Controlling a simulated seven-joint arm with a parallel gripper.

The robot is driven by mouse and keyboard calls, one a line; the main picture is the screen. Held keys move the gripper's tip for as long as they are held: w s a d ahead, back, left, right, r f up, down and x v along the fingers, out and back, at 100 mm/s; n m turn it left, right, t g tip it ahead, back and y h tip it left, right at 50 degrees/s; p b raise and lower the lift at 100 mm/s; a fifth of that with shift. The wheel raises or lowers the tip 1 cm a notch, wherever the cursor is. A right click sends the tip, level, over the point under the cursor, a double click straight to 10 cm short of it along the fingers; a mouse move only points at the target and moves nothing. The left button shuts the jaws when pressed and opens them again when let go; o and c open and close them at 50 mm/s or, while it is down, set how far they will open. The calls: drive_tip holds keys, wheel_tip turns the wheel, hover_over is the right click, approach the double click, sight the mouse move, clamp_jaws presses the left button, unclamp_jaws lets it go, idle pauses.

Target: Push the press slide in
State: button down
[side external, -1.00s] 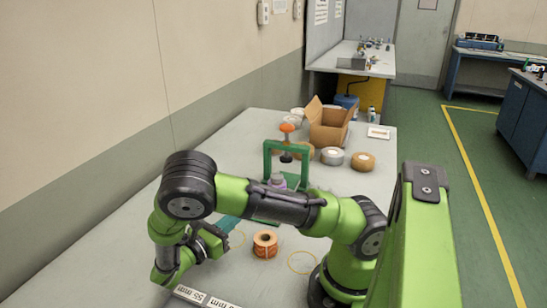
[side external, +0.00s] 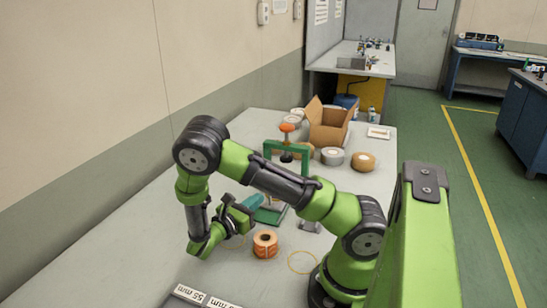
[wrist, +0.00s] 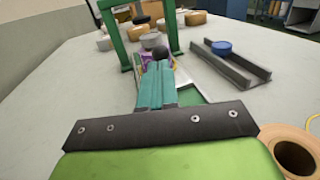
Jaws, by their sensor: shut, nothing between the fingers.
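The press is a green frame (side external: 286,147) with an orange knob (side external: 287,127) on top; its two posts also show in the wrist view (wrist: 109,38). A green base plate (side external: 271,214) lies at its foot. A purple piece (wrist: 146,57) shows low between the posts in the wrist view, mostly behind my fingers. The slide itself cannot be clearly made out; my fingers and arm cover that area. My gripper (wrist: 158,68) is shut and empty, its teal fingers pointing at the press opening, close to the purple piece. Whether they touch cannot be told.
An orange spool (side external: 265,244) stands near my gripper, by a thin yellow ring (side external: 303,262). A grey channel (wrist: 232,62) holding a blue disc (wrist: 222,47) lies right of the press. Tape rolls (side external: 333,157) and an open carton (side external: 329,124) stand behind.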

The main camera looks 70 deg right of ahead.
drive_tip(key=shift+x, duration=1.35)
drive_tip(key=shift+d, duration=0.1)
drive_tip(key=d, duration=0.9)
drive_tip(key=shift+d, duration=0.25)
drive_tip(key=shift+a, duration=0.1)
